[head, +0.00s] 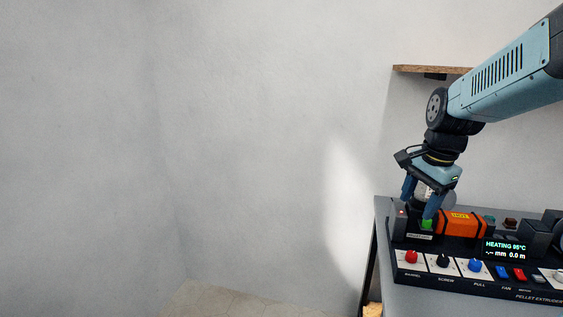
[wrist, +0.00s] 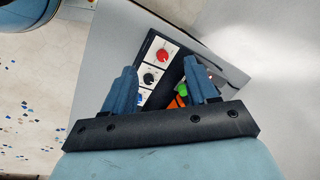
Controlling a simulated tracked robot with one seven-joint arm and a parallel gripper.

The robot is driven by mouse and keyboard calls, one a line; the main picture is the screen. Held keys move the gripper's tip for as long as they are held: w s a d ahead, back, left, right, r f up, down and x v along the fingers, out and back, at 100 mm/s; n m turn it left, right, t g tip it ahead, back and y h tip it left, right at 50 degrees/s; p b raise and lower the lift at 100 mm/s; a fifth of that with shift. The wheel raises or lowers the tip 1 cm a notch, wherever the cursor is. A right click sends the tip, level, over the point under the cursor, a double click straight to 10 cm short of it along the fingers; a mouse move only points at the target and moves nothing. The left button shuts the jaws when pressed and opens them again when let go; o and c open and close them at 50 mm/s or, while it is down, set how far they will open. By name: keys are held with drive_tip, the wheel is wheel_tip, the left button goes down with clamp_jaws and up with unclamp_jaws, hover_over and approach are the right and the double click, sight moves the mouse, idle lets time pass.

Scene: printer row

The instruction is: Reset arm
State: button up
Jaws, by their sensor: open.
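My arm (head: 505,75) reaches in from the right in the head view, bent down at the wrist. My gripper (head: 424,207) is open and points down over the left end of the pellet extruder (head: 470,287). Its blue fingers are close to a green part (head: 427,224) beside the orange barrel (head: 461,223); I cannot tell whether they touch. In the wrist view the two fingers (wrist: 158,77) stand apart. Between and beyond them show the red knob (wrist: 162,55), the black knob (wrist: 149,78) and a piece of the green part (wrist: 182,91). Nothing is visibly held.
The extruder stands on a grey table (head: 384,213) at the right. Its display (head: 505,250) reads "HEATING 95°C". A wooden shelf (head: 425,69) is on the wall behind my arm. The left side of the head view is bare wall and floor.

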drive_tip(key=s+a+r+n+t, duration=0.3)
drive_tip(key=s+a+n, duration=0.4)
drive_tip(key=s+n, duration=0.5)
drive_tip(key=shift+s+r+n+h, duration=0.3)
drive_tip(key=shift+r+n, duration=0.05)
drive_tip(key=shift+n, duration=0.15)
drive_tip(key=shift+c, duration=0.5)
idle(0.7)
